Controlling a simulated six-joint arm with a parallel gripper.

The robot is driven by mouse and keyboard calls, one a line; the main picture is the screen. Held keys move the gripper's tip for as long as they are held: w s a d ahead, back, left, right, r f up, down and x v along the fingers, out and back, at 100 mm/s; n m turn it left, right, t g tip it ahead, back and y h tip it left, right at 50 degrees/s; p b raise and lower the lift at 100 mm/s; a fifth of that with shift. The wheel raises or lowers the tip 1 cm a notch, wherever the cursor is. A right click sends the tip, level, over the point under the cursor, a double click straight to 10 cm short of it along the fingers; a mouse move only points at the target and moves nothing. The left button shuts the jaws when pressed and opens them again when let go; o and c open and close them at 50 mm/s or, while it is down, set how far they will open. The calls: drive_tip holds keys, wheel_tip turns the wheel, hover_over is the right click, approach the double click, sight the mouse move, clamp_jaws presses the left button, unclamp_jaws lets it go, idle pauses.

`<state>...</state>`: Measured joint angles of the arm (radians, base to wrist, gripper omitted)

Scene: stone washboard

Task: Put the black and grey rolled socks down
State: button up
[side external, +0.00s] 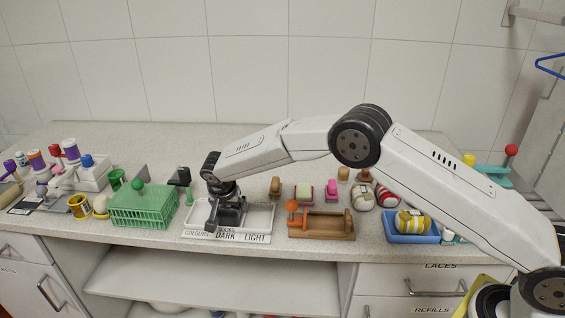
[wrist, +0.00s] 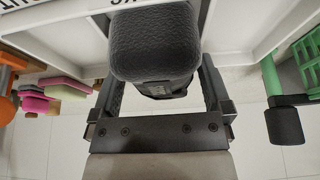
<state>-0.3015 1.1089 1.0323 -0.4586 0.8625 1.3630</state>
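In the side view my gripper (side external: 226,215) points down over the left and middle part of a white tray (side external: 262,216). The tray's front is labelled COLOURS, DARK and LIGHT. The gripper hides the socks and the tray floor there, so I cannot tell whether the socks touch the tray.
A green basket (side external: 142,210) stands left of the tray. A wooden rack (side external: 322,229) with an orange ball stands right of it. A blue tray (side external: 405,238) holding a yellow striped roll is further right. Brushes and small blocks lie behind the rack.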

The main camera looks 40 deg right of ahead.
drive_tip(key=shift+r, duration=0.1)
drive_tip(key=v, duration=1.2)
drive_tip(key=shift+d, duration=0.15)
idle(0.6)
drive_tip(key=s+d+f+n+y, duration=0.1)
drive_tip(key=s+d+n, duration=0.3)
drive_tip(key=s+d, duration=0.4)
drive_tip(key=s+d+f+n+y, duration=0.2)
drive_tip(key=s+d+n, duration=0.3)
drive_tip(key=s, duration=1.7)
drive_tip(key=d, duration=0.3)
drive_tip(key=shift+s+g, duration=0.3)
drive_tip(key=shift+s, duration=0.1)
